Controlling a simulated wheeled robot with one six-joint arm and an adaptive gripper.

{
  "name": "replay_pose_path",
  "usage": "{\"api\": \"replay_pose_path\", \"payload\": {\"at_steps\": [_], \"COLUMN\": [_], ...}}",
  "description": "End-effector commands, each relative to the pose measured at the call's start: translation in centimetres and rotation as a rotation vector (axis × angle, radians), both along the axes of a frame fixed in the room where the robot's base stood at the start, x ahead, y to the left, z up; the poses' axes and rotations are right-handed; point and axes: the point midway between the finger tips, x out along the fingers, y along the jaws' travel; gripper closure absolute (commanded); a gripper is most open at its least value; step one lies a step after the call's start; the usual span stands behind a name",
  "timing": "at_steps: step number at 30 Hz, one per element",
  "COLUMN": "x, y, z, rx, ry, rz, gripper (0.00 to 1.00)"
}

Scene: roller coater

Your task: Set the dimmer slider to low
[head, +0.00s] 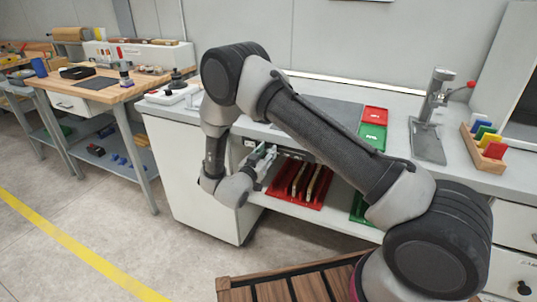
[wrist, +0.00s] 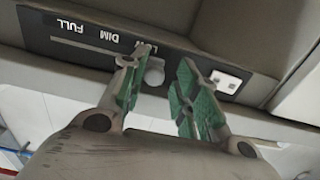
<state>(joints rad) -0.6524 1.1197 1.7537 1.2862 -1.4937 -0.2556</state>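The dimmer panel (wrist: 88,44) is a dark strip under the bench edge, with the labels FULL, DIM and a third one mostly hidden that starts with L. A pale slot line runs along it. A rounded grey knob (wrist: 155,73) shows near the L label, at the end away from FULL. My gripper (wrist: 160,62) is open, its green-padded fingers on either side of the knob. The left finger covers part of the panel; contact with the knob cannot be told. In the head view my gripper (head: 266,158) is at the bench's front, below the top; the knob cannot be made out there.
A white rocker switch or socket (wrist: 226,82) sits right of the fingers on the strip. Below the bench (head: 455,176), a red tray (head: 312,201) holds tools on a shelf. A lever press (head: 430,125) stands on top. Floor to the left is open.

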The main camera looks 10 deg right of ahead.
Motion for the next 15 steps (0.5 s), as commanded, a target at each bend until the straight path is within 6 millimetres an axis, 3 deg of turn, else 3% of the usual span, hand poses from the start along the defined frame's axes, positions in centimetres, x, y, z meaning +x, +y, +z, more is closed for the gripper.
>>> {"api": "replay_pose_path", "payload": {"at_steps": [10,15], "x": [-0.2,-1.7], "y": [0.0,1.2], "z": [0.0,0.0], "rx": [-0.001,-0.001], "ry": [0.001,0.001], "rz": [-0.003,0.000], "gripper": [0.59,0.59]}}
